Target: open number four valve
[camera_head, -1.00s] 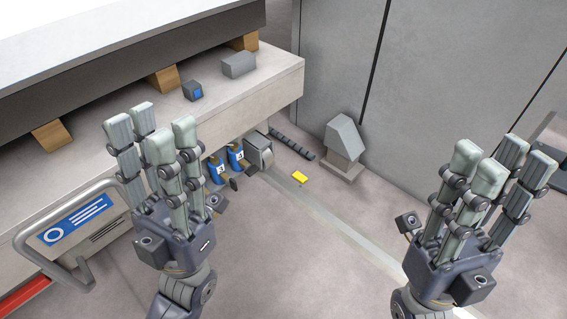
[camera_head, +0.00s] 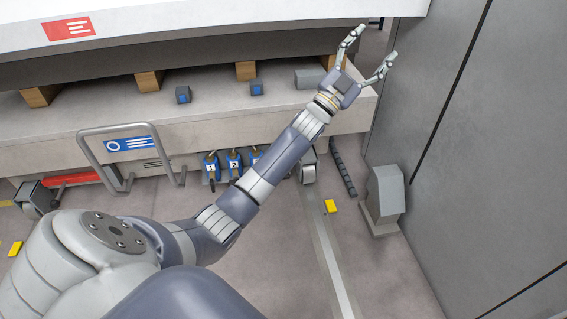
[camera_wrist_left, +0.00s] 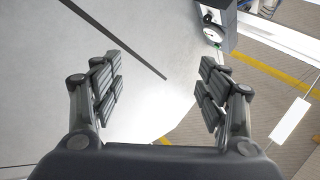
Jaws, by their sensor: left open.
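A row of blue numbered valves hangs under the front edge of the grey machine bed in the head view. Valve 1 (camera_head: 211,168) and valve 2 (camera_head: 234,163) show their numbers. A third blue valve (camera_head: 256,153) shows only in part beside my left forearm. The number four valve cannot be made out; my forearm crosses that spot. My left gripper (camera_head: 377,43) is open and empty, up and to the right of the valves, above the bed's right end. Its spread fingers also show in the left wrist view (camera_wrist_left: 160,88), with nothing between them. My right gripper is out of view.
A tubular handle (camera_head: 128,126) stands out left of the valves. A grey caster (camera_head: 308,170) is right of them. A grey post (camera_head: 385,195) stands on the floor before a tall grey cabinet (camera_head: 450,130). Small blue-faced blocks (camera_head: 257,88) sit on the bed.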

